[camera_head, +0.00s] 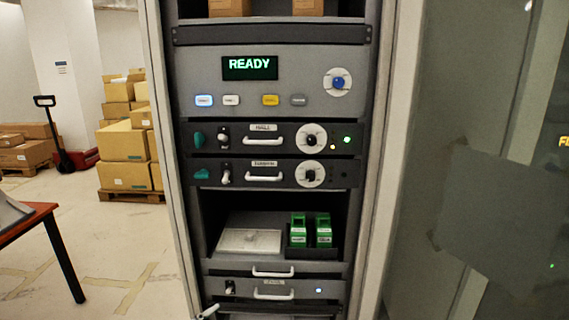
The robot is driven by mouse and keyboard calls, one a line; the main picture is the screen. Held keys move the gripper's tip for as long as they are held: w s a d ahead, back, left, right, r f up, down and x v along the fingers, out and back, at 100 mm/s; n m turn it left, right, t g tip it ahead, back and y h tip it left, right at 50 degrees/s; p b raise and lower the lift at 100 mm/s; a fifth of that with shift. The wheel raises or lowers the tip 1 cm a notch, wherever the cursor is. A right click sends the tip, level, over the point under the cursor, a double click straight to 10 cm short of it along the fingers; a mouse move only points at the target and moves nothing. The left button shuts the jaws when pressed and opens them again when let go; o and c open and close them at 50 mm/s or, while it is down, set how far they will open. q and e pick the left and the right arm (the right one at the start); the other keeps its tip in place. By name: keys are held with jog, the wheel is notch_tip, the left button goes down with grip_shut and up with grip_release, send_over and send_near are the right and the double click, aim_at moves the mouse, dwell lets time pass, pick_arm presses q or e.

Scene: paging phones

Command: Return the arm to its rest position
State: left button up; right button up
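Neither of my grippers and no part of my arms shows in the head view. An equipment rack (187,235) stands in the middle. Its top panel (205,70) has a display (249,68) lit with READY, several small buttons and a blue round knob (338,82). Below it is a unit labelled HALL (282,151) with a handle, a dial and a lit green lamp. A similar unit (240,187) sits under that, its label too small to read surely.
An open shelf holds a pale flat box (248,241) and two green modules (298,230) in a black holder. A drawer unit (245,290) is below. A table (35,212) stands at left, with stacked cartons (122,142) and a pallet jack (72,160) behind. Glass covers the right.

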pick_arm(q)
jog(key=s+a+f+n+g+y, duration=0.1)
jog(key=s+f+n, duration=0.3)
jog(key=s+f, duration=0.7)
jog(key=s+a+f+n+g+y, duration=0.2)
jog(key=s+a+f+n+y, duration=0.1)
jog(key=s+f, duration=0.8)
jog(key=shift+s+a+f+n+g+y, duration=0.3)
jog(key=shift+s+a+f+n+y, duration=0.15)
jog(key=shift+a+n, duration=0.55)
